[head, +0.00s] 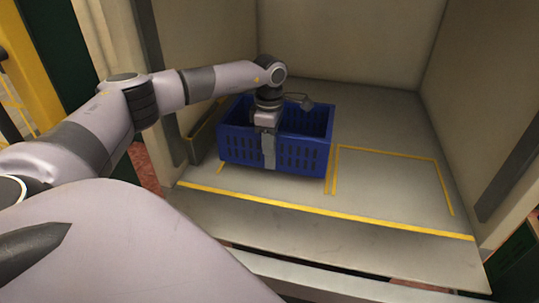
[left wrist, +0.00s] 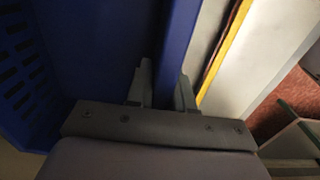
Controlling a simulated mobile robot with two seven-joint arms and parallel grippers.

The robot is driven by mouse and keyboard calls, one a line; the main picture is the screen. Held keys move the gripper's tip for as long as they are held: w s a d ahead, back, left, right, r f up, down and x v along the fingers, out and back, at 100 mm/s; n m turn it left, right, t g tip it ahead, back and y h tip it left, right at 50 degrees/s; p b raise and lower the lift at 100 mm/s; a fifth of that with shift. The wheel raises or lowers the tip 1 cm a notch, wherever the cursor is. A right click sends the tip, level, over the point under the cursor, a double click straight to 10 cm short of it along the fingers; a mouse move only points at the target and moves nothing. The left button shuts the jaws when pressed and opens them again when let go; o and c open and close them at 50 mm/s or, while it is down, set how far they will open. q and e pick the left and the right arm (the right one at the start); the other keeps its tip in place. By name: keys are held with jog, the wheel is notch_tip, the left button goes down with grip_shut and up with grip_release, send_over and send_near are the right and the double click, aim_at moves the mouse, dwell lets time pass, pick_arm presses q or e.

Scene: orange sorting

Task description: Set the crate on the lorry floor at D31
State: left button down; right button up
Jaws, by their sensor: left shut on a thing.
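The blue crate (head: 300,154) is in the lorry's cargo space, over the left yellow-marked bay of the lorry floor (head: 390,182). It looks upright and empty where I can see inside. I cannot tell whether its bottom touches the floor. My left gripper (head: 268,148) comes down from above and is shut on the crate's near wall. In the left wrist view the fingers (left wrist: 162,88) stand on either side of that blue wall (left wrist: 178,45). No D31 marking is readable. My right gripper is not in view.
A yellow-outlined bay (head: 392,178) to the right of the crate is empty. A yellow line (head: 330,219) runs along the floor's front edge. The lorry's side walls (head: 480,90) and back wall (head: 350,40) enclose the space.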

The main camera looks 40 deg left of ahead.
aim_at(270, 166)
pick_arm(q)
jog(key=shift+f, duration=2.05)
jog(key=shift+f, duration=0.15)
jog(key=c, duration=1)
grip_release()
notch_tip(270, 166, up, 12)
jog(key=shift+r, duration=0.2)
jog(key=shift+s+f, duration=0.1)
